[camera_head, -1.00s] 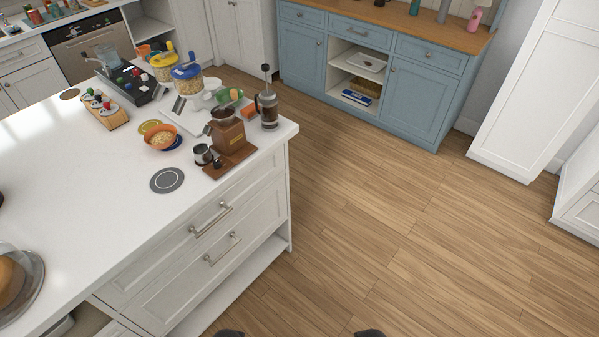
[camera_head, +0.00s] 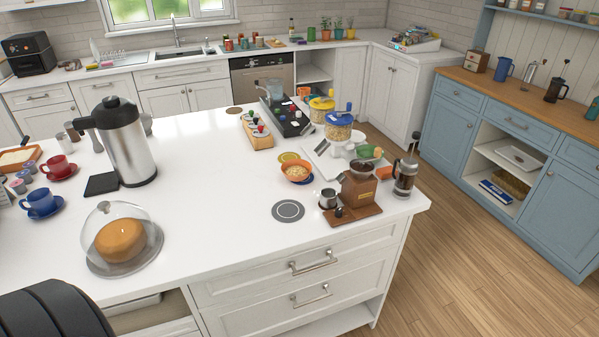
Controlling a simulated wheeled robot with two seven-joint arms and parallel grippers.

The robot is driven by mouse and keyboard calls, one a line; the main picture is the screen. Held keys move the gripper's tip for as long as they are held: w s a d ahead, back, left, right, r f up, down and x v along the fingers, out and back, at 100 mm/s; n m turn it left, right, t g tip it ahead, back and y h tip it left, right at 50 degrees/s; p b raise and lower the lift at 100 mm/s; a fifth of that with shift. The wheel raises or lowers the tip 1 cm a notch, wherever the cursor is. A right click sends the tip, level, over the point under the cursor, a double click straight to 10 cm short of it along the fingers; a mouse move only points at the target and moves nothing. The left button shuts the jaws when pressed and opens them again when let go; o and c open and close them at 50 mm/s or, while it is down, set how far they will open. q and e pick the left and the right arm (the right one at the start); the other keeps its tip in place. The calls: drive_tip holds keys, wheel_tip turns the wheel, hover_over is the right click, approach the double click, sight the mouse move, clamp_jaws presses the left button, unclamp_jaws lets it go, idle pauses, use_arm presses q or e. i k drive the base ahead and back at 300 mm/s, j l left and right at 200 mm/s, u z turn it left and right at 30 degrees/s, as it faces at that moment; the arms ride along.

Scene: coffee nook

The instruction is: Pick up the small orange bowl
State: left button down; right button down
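The small orange bowl (camera_head: 297,176) stands on the white island counter (camera_head: 225,215), right of its middle, with pale yellowish food in it. A dark blue round piece shows at its lower right edge; I cannot tell whether the bowl rests on it. No gripper fingers show in this view. A black ribbed shape at the lower left is likely a part of my arm.
Right of the bowl are a brown coffee grinder (camera_head: 357,187), a metal cup (camera_head: 328,199) and a French press (camera_head: 405,177). Behind it are jar dispensers (camera_head: 338,128) and a black tray. A domed cake (camera_head: 120,240) and steel urn (camera_head: 125,145) stand left. Counter in front-left is clear.

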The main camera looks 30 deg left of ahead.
sight(293, 170)
drive_tip(key=l+u, duration=1)
